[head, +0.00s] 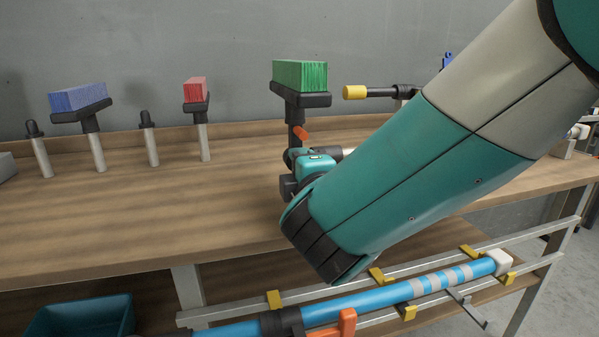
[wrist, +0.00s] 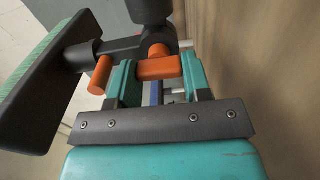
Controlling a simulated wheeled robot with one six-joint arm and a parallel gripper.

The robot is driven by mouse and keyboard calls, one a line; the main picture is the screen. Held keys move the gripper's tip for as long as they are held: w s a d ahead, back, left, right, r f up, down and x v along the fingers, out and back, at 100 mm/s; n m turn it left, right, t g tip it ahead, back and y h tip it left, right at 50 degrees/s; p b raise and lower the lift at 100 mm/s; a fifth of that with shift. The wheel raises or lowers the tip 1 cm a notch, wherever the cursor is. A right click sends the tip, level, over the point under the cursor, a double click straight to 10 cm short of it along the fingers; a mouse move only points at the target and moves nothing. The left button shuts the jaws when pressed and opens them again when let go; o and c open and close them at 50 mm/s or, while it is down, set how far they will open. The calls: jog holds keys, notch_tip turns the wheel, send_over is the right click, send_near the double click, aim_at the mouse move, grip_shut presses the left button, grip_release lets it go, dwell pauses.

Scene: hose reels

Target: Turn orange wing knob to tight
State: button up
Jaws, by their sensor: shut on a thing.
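The orange wing knob (wrist: 158,69) is in the middle of the wrist view, between the two teal fingers of my gripper (wrist: 159,64). The fingers press on it from both sides. Its hub sits on a dark fitting just beyond. A second orange piece (wrist: 100,75) sticks out to the left, outside the fingers. In the head view an orange piece (head: 300,134) shows by the post under the green brush (head: 300,75); I cannot tell which of the two it is. My arm hides the fingertips there. No tight marking is readable.
A blue brush (head: 78,97) and a red brush (head: 196,90) stand on posts to the left on the wooden bench (head: 120,215). A yellow-tipped rod (head: 355,92) is near my arm. A blue tube (head: 375,300) lies on the rail below the bench edge.

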dwell(0.3)
jog(key=o, duration=0.9)
jog(key=shift+b+v, duration=3.8)
jog(key=shift+v, duration=4.95)
jog(key=shift+r, duration=0.1)
